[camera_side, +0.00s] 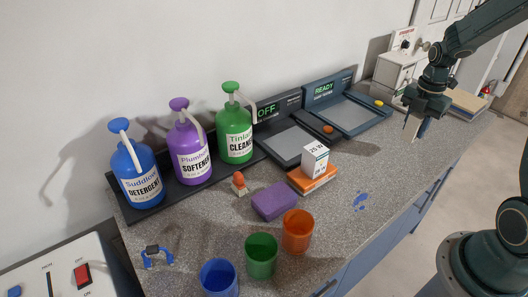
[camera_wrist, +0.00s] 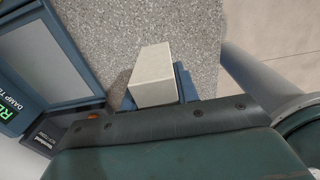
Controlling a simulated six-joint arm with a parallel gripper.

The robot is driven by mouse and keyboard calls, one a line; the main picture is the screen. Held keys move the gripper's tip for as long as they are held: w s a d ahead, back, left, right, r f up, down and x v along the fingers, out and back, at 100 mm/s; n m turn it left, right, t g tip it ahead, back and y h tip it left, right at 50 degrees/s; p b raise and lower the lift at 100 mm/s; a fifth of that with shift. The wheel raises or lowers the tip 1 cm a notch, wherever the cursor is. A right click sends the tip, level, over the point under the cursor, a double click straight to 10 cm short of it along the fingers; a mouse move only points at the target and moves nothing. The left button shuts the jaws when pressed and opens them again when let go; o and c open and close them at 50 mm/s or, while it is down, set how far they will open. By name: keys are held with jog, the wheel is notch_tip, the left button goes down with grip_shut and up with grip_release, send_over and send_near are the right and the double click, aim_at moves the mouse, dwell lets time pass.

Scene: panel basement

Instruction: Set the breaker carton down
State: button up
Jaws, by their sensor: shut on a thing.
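The breaker carton (camera_wrist: 152,72), a plain pale beige box with no label showing, is between the two blue fingers of my gripper (camera_wrist: 156,88) in the wrist view. The fingers are shut on it, one on each side. In the side view my gripper (camera_side: 415,116) points down over the right part of the counter, right of the tester marked READY. The carton (camera_side: 421,129) shows there as a small pale piece under the jaws, partly hidden by them. I cannot tell whether its lower end touches the counter.
The READY tester (camera_side: 350,112) is left of my gripper. A white cabinet (camera_side: 393,72) and a tan slab (camera_side: 468,101) are nearby. Speckled counter (camera_side: 385,160) is bare in front. Farther left are a 25 W carton (camera_side: 315,158), cups and pump bottles.

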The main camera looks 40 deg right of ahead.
jog(key=shift+f, duration=3.25)
jog(key=shift+f, duration=0.15)
jog(key=o, duration=1)
notch_tip(320, 180, up, 12)
jog(key=shift+r, duration=0.15)
